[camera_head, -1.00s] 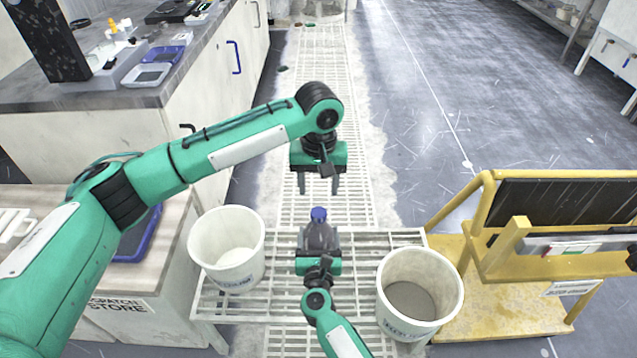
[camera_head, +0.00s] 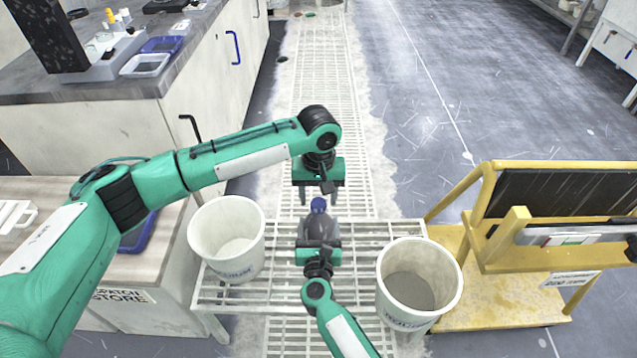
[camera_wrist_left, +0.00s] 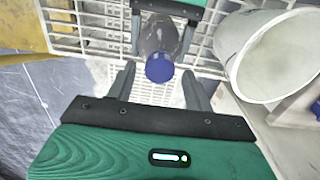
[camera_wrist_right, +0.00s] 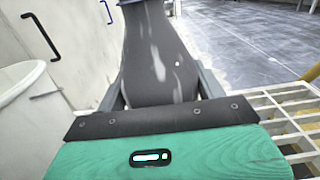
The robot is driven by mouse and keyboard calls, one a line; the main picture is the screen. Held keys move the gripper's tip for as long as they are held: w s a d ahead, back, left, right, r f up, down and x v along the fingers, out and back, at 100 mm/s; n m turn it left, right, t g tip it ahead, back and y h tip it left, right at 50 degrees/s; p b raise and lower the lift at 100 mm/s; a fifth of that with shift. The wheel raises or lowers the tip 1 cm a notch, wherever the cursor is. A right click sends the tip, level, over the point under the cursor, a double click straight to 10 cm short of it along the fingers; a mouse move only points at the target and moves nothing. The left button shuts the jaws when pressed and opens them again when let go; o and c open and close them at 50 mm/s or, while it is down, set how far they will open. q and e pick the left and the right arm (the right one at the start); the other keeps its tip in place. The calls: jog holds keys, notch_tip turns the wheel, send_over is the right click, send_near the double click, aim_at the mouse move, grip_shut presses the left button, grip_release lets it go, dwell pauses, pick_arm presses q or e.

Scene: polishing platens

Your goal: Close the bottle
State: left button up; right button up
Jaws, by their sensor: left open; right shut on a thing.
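A clear grey bottle (camera_head: 318,230) stands upright over the slatted rack, with a blue cap (camera_head: 318,205) on its top. I cannot tell whether the cap is tight. My right gripper (camera_head: 318,243) is shut on the bottle's body from the near side; in the right wrist view the bottle (camera_wrist_right: 155,55) fills the space between its fingers. My left gripper (camera_head: 318,196) is open, pointing down just above the cap. In the left wrist view the cap (camera_wrist_left: 159,68) lies between the spread fingers, with gaps on both sides.
A white bucket (camera_head: 204,243) stands left of the bottle and another white bucket (camera_head: 440,300) stands right of it, on the slatted rack (camera_head: 255,296). A yellow frame (camera_head: 490,205) is at the right. A counter with trays is at the upper left.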

pick_arm(q)
jog(key=shift+f, duration=0.6)
jog(key=c, duration=1.1)
jog(key=shift+o, duration=0.2)
jog(key=m, duration=0.4)
jog(key=shift+m, duration=0.3)
jog(key=m, duration=0.4)
jog(key=shift+m, duration=0.3)
jog(key=m, duration=0.4)
jog(key=shift+m, duration=0.3)
jog(key=m, duration=0.4)
jog(key=o, duration=1.2)
jog(key=shift+c, duration=0.2)
